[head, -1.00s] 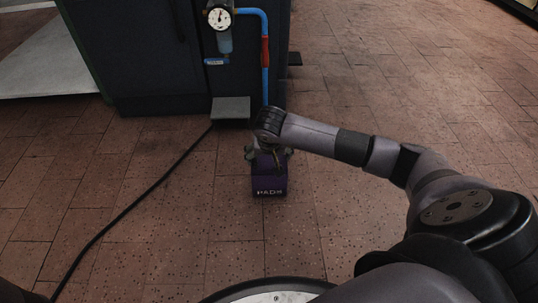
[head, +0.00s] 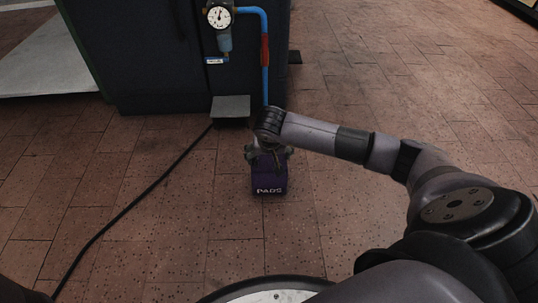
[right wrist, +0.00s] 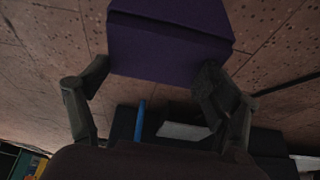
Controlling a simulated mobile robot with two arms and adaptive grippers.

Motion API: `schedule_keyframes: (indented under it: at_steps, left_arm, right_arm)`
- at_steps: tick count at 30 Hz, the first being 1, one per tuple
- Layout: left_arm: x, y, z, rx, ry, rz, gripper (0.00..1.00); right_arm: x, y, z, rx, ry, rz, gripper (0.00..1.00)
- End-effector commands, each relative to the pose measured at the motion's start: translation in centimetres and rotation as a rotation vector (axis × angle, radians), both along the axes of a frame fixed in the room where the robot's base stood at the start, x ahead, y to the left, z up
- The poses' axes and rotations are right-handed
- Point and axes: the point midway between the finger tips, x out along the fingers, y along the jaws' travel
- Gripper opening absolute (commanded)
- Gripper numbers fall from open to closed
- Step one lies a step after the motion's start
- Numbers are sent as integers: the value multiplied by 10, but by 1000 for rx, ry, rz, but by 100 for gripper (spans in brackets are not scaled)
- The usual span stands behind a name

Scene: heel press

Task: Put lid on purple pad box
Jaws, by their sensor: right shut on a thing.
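The purple pad box (head: 269,186) stands on the brick floor, its white PADS label facing me. Its top is covered by a purple surface that looks like the lid (head: 268,168), close against the box; I cannot see a clear gap. My right gripper (head: 268,153) is directly above, pointing down, its fingers on both sides of the purple piece. In the right wrist view, purple faces (right wrist: 165,48) fill the space between the fingertips, and the seam between lid and box is hard to make out. My left gripper is out of view.
A dark cabinet (head: 150,75) with a gauge (head: 219,16) and blue pipe (head: 265,85) stands behind the box. A grey pedal (head: 231,107) has a black cable (head: 130,205) running left across the floor. The floor right of the box is open.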

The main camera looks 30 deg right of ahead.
Motion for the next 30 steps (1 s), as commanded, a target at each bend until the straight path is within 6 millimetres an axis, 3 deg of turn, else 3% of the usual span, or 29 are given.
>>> schedule_keyframes:
  at_steps: [30]
  left_arm:
    - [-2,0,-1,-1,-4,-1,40]
  right_arm:
    - [0,0,-5,0,1,-1,68]
